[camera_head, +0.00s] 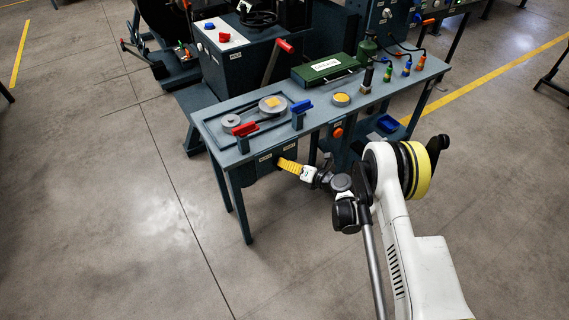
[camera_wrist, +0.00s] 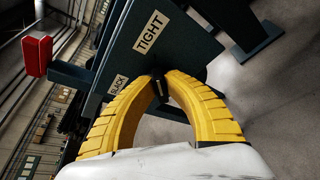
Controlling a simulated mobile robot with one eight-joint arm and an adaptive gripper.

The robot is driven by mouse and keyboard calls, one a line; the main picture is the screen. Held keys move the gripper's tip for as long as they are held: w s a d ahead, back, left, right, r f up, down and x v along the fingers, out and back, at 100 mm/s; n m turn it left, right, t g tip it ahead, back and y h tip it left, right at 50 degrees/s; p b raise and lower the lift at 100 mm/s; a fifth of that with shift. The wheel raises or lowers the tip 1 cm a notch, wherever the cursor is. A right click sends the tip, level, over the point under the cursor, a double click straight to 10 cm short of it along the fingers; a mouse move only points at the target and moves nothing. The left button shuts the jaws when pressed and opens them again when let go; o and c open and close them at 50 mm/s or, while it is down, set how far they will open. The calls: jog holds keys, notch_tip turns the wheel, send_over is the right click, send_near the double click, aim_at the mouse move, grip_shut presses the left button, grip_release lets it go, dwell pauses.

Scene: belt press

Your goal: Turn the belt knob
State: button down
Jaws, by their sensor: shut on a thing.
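The belt knob (camera_wrist: 158,74) is a small dark piece on the dark front panel (camera_wrist: 180,48), between the TIGHT label (camera_wrist: 152,33) and the SLACK label (camera_wrist: 118,84) in the wrist view. My gripper (camera_wrist: 161,83) has two yellow ribbed fingers. Their tips are shut on the knob from both sides and hide most of it. In the head view my gripper (camera_head: 280,163) reaches the panel under the left part of the bench, and the knob is hidden behind the fingertips. The knob's exact angle is hard to tell.
The bench (camera_head: 262,138) carries two pulleys, a red handle (camera_head: 245,129), a blue handle (camera_head: 301,107), a green box (camera_head: 325,68) and several coloured plugs. An orange button (camera_head: 337,132) is on its front, right of my gripper. The floor in front is clear.

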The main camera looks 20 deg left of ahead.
dwell(0.4)
jog(key=c, duration=1.4)
grip_release()
jog(key=shift+c, duration=0.2)
notch_tip(320, 180, up, 10)
jog(key=shift+r, duration=0.1)
